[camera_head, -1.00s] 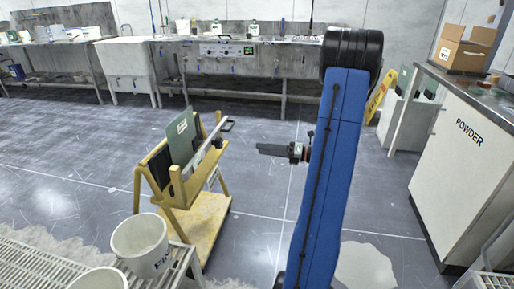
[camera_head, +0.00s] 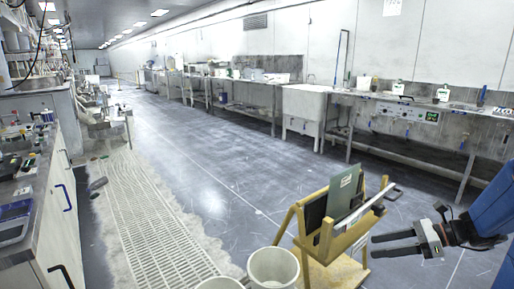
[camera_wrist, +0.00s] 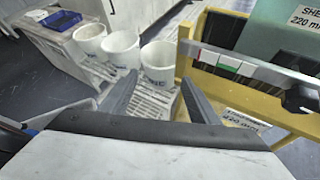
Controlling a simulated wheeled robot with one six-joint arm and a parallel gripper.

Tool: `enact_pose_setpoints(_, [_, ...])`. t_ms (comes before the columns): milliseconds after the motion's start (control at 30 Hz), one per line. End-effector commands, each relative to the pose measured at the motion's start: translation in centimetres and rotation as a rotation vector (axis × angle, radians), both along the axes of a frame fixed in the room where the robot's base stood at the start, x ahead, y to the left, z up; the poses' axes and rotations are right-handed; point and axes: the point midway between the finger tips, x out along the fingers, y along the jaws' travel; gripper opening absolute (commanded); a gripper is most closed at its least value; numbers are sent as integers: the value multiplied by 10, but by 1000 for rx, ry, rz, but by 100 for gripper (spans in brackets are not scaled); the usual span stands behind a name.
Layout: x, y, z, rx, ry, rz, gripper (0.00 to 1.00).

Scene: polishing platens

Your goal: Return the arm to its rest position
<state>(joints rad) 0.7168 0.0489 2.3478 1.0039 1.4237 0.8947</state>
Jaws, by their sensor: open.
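My arm (camera_head: 494,208) is blue and reaches in from the right edge of the head view. My gripper (camera_head: 374,246) points left with its two dark fingers apart and nothing between them. It is just right of a yellow wooden cart (camera_head: 328,268) that holds upright green and dark plates. In the wrist view my open gripper (camera_wrist: 160,80) has white buckets beyond its fingers, and the cart's yellow frame (camera_wrist: 188,42) is close on the right. Most of the arm is outside the head view.
White buckets (camera_head: 272,268) stand at the bottom of the head view, near the cart. A steel bench (camera_head: 400,140) with a control panel runs along the back wall. A cabinet counter (camera_head: 42,215) is at the left. The grey floor (camera_head: 190,150) between is mostly clear.

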Motion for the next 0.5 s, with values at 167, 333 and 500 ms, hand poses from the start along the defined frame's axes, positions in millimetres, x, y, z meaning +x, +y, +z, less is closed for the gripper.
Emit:
enact_pose_setpoints(167, [-34, 44, 4, -212, -114, 224, 56])
enact_pose_setpoints(333, [-66, 70, 4, -404, -233, 439, 56])
enact_pose_setpoints(500, [-98, 87, 5, -586, -363, 658, 56])
